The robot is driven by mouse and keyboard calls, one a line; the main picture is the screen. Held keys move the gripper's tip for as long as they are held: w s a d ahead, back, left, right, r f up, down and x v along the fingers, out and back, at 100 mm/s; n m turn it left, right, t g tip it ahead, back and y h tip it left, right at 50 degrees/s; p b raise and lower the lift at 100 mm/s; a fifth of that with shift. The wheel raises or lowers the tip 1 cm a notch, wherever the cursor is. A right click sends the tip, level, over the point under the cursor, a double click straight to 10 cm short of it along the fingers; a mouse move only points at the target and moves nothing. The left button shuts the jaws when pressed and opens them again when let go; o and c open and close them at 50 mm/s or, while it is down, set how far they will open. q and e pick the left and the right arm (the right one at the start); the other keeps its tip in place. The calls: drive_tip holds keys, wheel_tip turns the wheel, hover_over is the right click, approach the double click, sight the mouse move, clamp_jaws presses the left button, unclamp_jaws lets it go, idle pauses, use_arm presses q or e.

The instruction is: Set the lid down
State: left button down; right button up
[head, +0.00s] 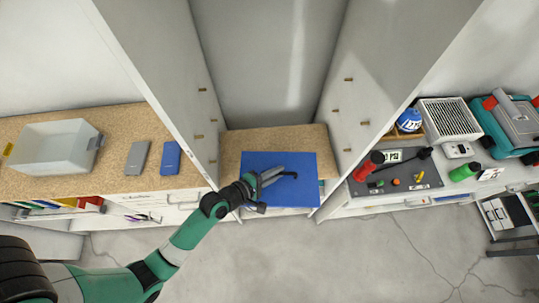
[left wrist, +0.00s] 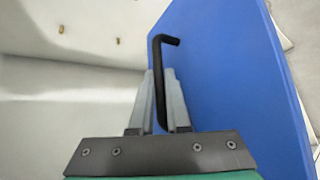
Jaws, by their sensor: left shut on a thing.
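The lid (head: 305,188) is a flat blue panel with a black bar handle (left wrist: 159,80). In the head view it is at the front of the cork-topped shelf between two tall grey panels, and it covers part of that shelf. My left gripper (head: 274,178) is shut on the black handle; the left wrist view also shows its fingers (left wrist: 160,92) on either side of the handle. The blue panel fills the right of the left wrist view. Whether its underside touches the shelf is hidden. My right gripper is not in view.
On the left worktop are a translucent bin (head: 55,148), a grey book-like object (head: 137,158) and a blue one (head: 170,158). The right counter holds a dark mat (head: 400,176) with tools, a crate-like vented box (head: 450,119) and a teal machine (head: 508,124). Cork (head: 232,140) shows behind the lid.

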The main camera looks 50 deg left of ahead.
use_arm(q)
drive_tip(key=w+a+f+b, duration=0.2)
drive_tip(key=w+a+b, duration=0.4)
drive_tip(key=w+a, duration=0.15)
wheel_tip(320, 180, up, 2)
drive_tip(key=n+y+b, duration=0.1)
drive_tip(key=y+b, duration=0.1)
hover_over(275, 147)
drive_tip(key=s+d, duration=0.2)
wheel_tip(275, 147, down, 6)
drive_tip(key=shift+w+f+b, duration=0.1)
drive_tip(key=shift+b, duration=0.75)
wheel_tip(275, 147, down, 4)
drive_tip(key=shift+r+b, duration=0.15)
drive_tip(key=shift+b, duration=0.65)
drive_tip(key=shift+r, duration=0.1)
drive_tip(key=c, duration=0.9)
unclamp_jaws()
drive_tip(key=shift+f, duration=0.2)
